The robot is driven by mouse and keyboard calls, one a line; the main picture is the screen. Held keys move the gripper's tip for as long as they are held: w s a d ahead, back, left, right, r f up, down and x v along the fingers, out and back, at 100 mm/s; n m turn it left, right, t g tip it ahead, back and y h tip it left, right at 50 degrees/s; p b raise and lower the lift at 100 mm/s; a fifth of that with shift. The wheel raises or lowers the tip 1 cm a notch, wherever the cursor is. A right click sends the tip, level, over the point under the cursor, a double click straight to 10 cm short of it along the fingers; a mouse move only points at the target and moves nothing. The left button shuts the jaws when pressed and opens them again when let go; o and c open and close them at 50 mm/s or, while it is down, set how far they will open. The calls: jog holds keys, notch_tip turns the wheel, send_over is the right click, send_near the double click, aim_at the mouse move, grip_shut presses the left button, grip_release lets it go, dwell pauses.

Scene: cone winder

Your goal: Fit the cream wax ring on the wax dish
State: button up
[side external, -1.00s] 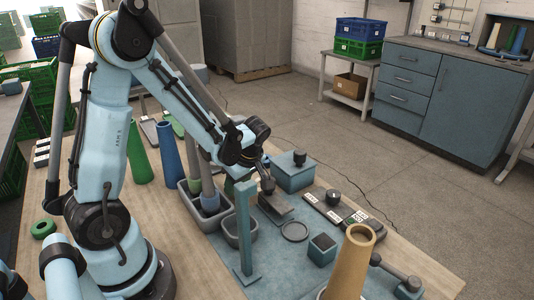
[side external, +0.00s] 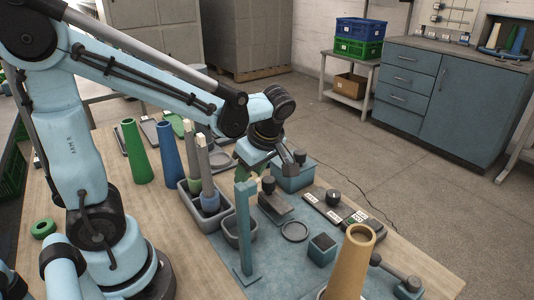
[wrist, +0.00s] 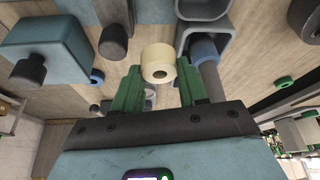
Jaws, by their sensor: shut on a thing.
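In the wrist view the cream wax ring (wrist: 158,64), a short thick cylinder with a hole, sits between the green fingertips of my gripper (wrist: 160,76). My gripper is shut on it and holds it up. In the side view my gripper (side external: 262,168) is over the far part of the bench, beside the blue-grey block, and the ring is hidden there. A shallow, dark-rimmed round dish (side external: 295,231), which looks like the wax dish, lies on the blue mat, nearer the camera than my gripper. Nothing shows in it.
An upright blue post (side external: 245,228) stands on the mat left of the dish. A tan cone (side external: 350,262) stands in front. A grey tray (side external: 187,197) with upright spindles is to the left. A blue-grey block (side external: 293,176) with a dark knob is behind.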

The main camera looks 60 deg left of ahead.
jog(key=w+d+f, duration=0.1)
jog(key=d, duration=0.2)
jog(key=w+d+f, duration=0.1)
jog(key=w+d, duration=0.1)
jog(key=d, duration=0.2)
jog(key=w+d+f, duration=0.1)
jog(key=w+d, duration=0.1)
jog(key=d, duration=0.1)
jog(key=shift+w+d+f, duration=0.15)
jog(key=shift+d+f, duration=0.05)
jog(key=shift+d, duration=0.2)
jog(key=shift+f, duration=1.75)
jog(key=shift+f, duration=0.4)
jog(key=shift+f, duration=0.2)
jog(key=shift+f, duration=0.2)
dwell(0.5)
